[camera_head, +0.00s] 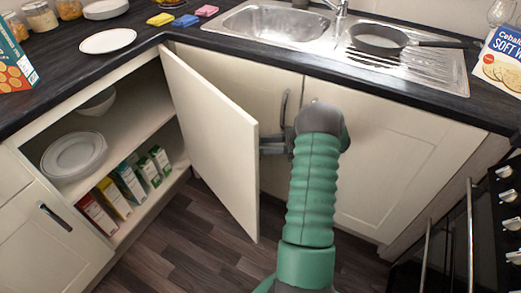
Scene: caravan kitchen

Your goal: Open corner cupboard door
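The corner cupboard door (212,135), a cream panel, stands swung outward, with its near edge towards me. The open cupboard shows shelves (135,128) to its left. My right arm, green and ribbed, comes up from the bottom. Its dark gripper (268,145) points left at the door's near edge, at about mid-height. The fingertips are partly hidden at that edge, so I cannot tell whether they touch the door or how far apart they are. No handle of this door shows. My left gripper is not in view.
On the shelves are plates (73,155), a bowl (98,102) and several boxes (125,182). A closed sink cupboard door with a handle (284,108) is behind the gripper. An oven (480,235) stands at right. The wooden floor (190,245) is clear.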

